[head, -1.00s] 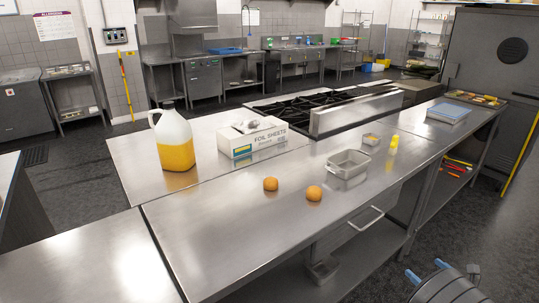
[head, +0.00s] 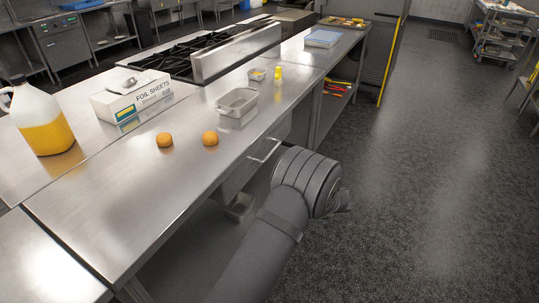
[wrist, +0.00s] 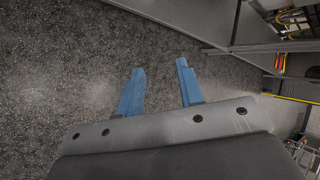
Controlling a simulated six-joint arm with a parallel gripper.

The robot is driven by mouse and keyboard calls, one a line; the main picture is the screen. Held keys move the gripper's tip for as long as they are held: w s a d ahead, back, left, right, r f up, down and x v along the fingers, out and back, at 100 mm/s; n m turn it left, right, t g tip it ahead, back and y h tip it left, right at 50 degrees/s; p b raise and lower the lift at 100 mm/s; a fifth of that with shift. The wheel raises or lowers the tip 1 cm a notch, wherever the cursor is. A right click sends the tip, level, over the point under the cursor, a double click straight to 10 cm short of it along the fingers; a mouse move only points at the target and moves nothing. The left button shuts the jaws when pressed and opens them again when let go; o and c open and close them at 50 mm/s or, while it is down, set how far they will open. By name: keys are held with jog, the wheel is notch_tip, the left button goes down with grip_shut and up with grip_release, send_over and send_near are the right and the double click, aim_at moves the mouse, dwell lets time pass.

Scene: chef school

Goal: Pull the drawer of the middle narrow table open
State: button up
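The middle narrow table (head: 120,215) has a steel top running diagonally across the head view. Its drawer (head: 238,178) sits under the top edge and looks closed. The drawer's bar handle (head: 265,151) sticks out from the front. My arm's wrist is in front of the table, just right of the handle in the picture, and hides part of the drawer side. My gripper's fingers are hidden in the head view. In the wrist view my gripper (wrist: 160,68) has two blue fingers apart with nothing between them, over dark floor. The handle cannot be made out there.
On the top are two orange-brown round items (head: 187,140), a steel pan (head: 237,102) and a yellow bottle (head: 278,73). A foil box (head: 130,97) and juice jug (head: 42,118) stand behind. The floor at right is clear.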

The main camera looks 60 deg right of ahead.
jog(key=f+n+g, duration=0.2)
jog(key=n, duration=0.1)
jog(key=m+h, duration=1.1)
jog(key=m, duration=2.5)
send_near(271, 154)
jog(key=x, duration=0.9)
jog(key=shift+w+d, duration=0.15)
jog(key=shift+d, duration=0.1)
grip_shut()
